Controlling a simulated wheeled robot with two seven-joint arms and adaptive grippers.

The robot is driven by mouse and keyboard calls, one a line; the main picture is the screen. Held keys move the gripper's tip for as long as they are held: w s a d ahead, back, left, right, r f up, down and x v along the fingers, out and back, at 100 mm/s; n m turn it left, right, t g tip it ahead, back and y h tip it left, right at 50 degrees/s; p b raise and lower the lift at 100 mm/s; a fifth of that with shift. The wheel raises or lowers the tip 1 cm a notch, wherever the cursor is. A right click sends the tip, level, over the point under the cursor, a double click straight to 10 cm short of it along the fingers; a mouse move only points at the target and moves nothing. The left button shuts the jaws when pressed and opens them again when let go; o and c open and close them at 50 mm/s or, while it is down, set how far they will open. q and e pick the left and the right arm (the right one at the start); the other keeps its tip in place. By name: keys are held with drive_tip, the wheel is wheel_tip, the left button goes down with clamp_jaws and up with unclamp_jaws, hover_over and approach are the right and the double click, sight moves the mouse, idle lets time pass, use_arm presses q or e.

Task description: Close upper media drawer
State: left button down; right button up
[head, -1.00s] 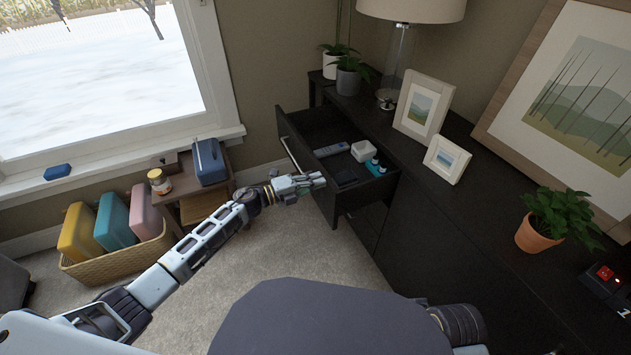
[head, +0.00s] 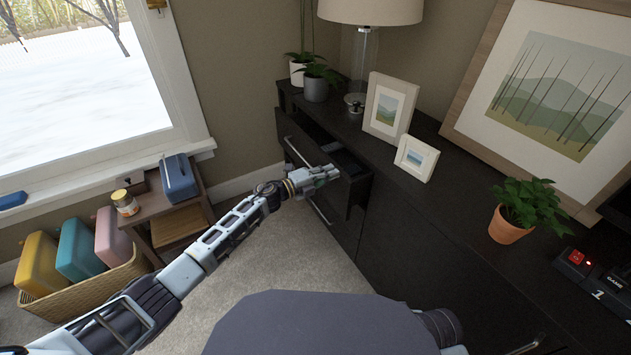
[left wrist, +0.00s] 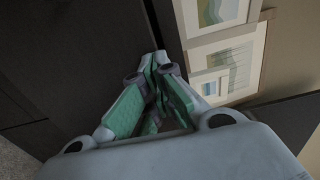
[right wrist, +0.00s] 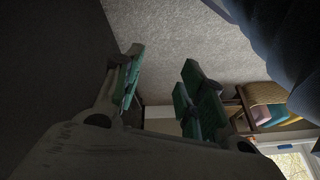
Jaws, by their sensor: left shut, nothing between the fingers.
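The upper media drawer (head: 290,130) is part of the black media console (head: 405,195) and stands partly open, with only a short stretch of its dark inside showing. Its bar handle (head: 298,151) is on the front. My left gripper (head: 334,171) is shut and empty at the near end of the drawer front, overlapping it in the head view; I cannot tell whether it touches. In the left wrist view its green-padded fingers (left wrist: 155,62) meet before a dark surface. My right gripper (right wrist: 163,72) is open and empty, seen only in the right wrist view.
A lower drawer handle (head: 321,211) is below. On the console top stand a lamp (head: 363,65), potted plants (head: 513,208), picture frames (head: 389,107) and a red-buttoned device (head: 576,262). A side table (head: 160,203) and basket (head: 85,285) stand left. Carpet (head: 275,255) is clear between.

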sight(339, 167)
use_arm(q)
drive_tip(key=shift+b+x, duration=0.85)
drive_tip(key=shift+x, duration=1.95)
use_arm(e)
drive_tip(key=shift+t+y, duration=0.3)
drive_tip(key=shift+t, duration=0.2)
drive_tip(key=shift+w+a+f, duration=0.15)
drive_tip(key=shift+a+f, duration=0.05)
drive_tip(key=shift+f, duration=0.5)
drive_tip(key=shift+w+a+f, duration=0.1)
drive_tip(key=shift+a+f, duration=0.1)
drive_tip(key=shift+f, duration=0.45)
drive_tip(key=shift+w+a+f, duration=0.15)
drive_tip(key=shift+a+f, duration=0.05)
drive_tip(key=shift+f, duration=0.5)
use_arm(q)
drive_tip(key=shift+a, duration=0.1)
